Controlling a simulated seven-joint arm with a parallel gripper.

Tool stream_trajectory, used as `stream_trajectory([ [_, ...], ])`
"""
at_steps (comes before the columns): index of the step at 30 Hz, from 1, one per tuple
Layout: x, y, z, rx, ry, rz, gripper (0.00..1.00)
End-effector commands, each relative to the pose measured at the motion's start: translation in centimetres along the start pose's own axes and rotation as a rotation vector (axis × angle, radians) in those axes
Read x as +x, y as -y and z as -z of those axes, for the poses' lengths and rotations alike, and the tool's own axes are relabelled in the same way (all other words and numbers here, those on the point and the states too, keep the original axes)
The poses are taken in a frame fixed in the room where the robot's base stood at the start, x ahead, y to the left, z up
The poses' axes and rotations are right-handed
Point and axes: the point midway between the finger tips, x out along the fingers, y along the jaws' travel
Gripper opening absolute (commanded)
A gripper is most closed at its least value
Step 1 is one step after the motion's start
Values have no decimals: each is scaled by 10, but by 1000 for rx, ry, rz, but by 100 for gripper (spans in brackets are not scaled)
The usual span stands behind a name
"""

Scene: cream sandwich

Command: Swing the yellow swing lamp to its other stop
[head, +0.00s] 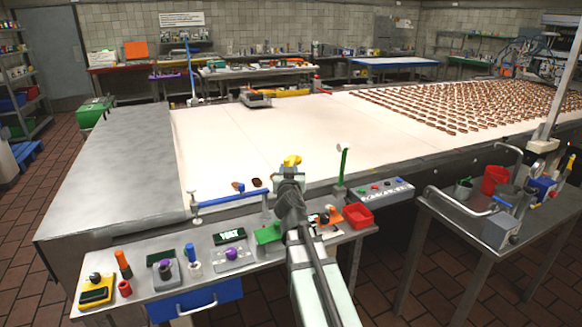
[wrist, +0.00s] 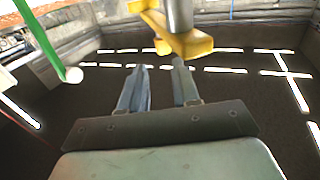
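The yellow swing lamp (head: 292,160) shows in the head view just above the end of my arm, which hides its lower part. In the wrist view the yellow lamp (wrist: 182,40) is a bent yellow piece around a grey post (wrist: 180,14), at the top of the picture. My gripper (wrist: 158,66) is open, with its two fingers apart and nothing clearly between them. The fingertips are just short of the yellow piece; I cannot tell whether they touch it. In the head view my gripper (head: 290,180) is seen from behind and its fingers are mostly hidden.
A green post (head: 343,165) stands right of my gripper; a green bar (wrist: 45,45) with a white tip shows in the wrist view. A blue bar (head: 230,196) lies to the left. A control box (head: 381,192) and red bin (head: 358,216) are at right. The pale belt (head: 240,150) ahead is largely clear.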

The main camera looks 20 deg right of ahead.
Motion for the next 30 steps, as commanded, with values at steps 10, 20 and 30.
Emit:
stream_trajectory([
  [10, 16, -75, 47, 9, -58, -101, 0],
  [20, 57, -133, 111, 107, -116, -166, 0],
  [30, 107, -191, 150, 392, -34, -265, 0],
])
